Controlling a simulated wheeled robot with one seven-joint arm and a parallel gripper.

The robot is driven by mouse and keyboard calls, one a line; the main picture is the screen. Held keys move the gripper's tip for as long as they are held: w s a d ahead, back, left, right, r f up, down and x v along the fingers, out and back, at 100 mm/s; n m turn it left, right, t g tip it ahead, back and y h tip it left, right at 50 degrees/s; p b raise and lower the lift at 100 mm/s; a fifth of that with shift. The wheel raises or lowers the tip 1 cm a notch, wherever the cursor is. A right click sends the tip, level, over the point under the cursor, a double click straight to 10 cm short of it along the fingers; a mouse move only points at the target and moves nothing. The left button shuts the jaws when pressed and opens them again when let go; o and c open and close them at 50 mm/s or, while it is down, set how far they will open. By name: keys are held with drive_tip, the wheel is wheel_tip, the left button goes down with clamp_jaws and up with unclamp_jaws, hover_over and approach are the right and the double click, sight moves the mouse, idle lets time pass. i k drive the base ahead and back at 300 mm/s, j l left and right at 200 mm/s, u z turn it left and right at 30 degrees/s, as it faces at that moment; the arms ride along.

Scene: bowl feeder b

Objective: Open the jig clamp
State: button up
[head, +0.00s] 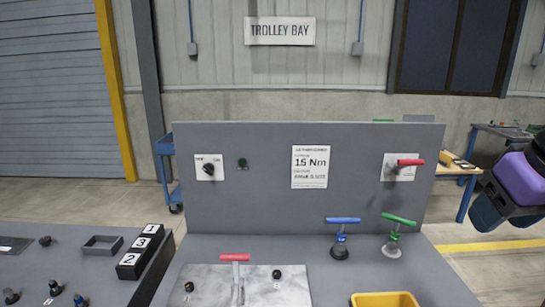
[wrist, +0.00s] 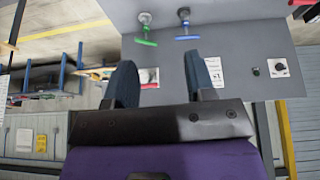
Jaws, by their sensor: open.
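The jig plate (head: 205,280) is a pale metal plate on the bench, with two dark knobs on it. A clamp with a red crossbar handle (head: 235,257) stands upright on this plate, between the knobs. Red at the top right edge of the wrist view (wrist: 301,3) appears to be that handle, cut off by the frame. My gripper (head: 497,209) is at the right edge of the head view, well right of the clamp and apart from it. In the wrist view its two dark fingers (wrist: 160,75) are spread with nothing held between them.
A blue T-handle tool (head: 343,222) and a green one (head: 398,221) stand on the bench right of the plate. A red-handled lever (head: 410,162) is on the back panel (head: 250,205). A yellow bin (head: 385,299) is at front. Numbered blocks (head: 140,251) stand left.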

sight(234, 257)
drive_tip(key=k+j, duration=0.1)
drive_tip(key=j, duration=0.15)
drive_tip(key=k+j, duration=0.15)
drive_tip(key=j+u, duration=0.1)
drive_tip(key=u, duration=1.55)
